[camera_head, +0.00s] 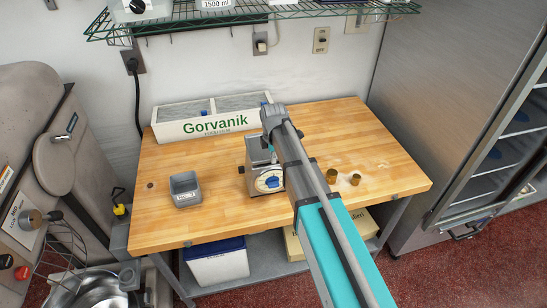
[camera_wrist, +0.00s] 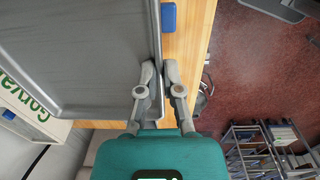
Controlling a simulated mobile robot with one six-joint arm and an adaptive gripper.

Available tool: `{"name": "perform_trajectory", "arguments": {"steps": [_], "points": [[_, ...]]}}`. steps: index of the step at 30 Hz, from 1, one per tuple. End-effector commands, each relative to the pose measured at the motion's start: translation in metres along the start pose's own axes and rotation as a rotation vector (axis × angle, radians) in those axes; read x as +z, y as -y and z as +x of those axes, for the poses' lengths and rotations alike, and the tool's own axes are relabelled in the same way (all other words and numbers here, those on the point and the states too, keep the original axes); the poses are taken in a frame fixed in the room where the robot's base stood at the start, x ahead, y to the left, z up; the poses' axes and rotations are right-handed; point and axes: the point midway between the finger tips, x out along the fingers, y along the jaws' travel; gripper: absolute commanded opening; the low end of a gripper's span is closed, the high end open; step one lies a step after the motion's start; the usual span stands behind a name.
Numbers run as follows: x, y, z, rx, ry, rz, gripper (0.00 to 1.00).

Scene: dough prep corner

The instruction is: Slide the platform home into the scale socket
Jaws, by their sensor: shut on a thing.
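The scale (camera_head: 262,186), a silver body with a round dial and a blue part at its front, stands on the wooden table in the head view. My arm covers its right side. In the wrist view the grey rimmed platform (camera_wrist: 95,60) fills the upper left. My gripper (camera_wrist: 159,85) is shut on the platform's right-hand edge, one finger on each side. A small blue piece (camera_wrist: 168,16) shows beside that edge.
A long white box (camera_head: 170,132) marked Gorvanik stands behind the scale. A small grey bin (camera_head: 185,192) is left of it; two brass-coloured cylinders (camera_head: 331,175) (camera_head: 355,180) stand right of my arm. A wire shelf (camera_head: 240,22) hangs above. The table's front left is mostly bare.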

Motion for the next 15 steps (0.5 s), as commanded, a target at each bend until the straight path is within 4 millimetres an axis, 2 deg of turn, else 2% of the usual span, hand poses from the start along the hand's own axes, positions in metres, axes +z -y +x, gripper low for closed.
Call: {"name": "perform_trajectory", "arguments": {"steps": [9, 10, 15], "points": [[0.0000, 0.0002, 0.0058, 0.000, 0.000, 0.000, 0.00], [0.0000, 0.0003, 0.0053, 0.000, 0.000, 0.000, 0.12], [0.0001, 0.0001, 0.0051, 0.000, 0.000, 0.000, 0.43]]}}
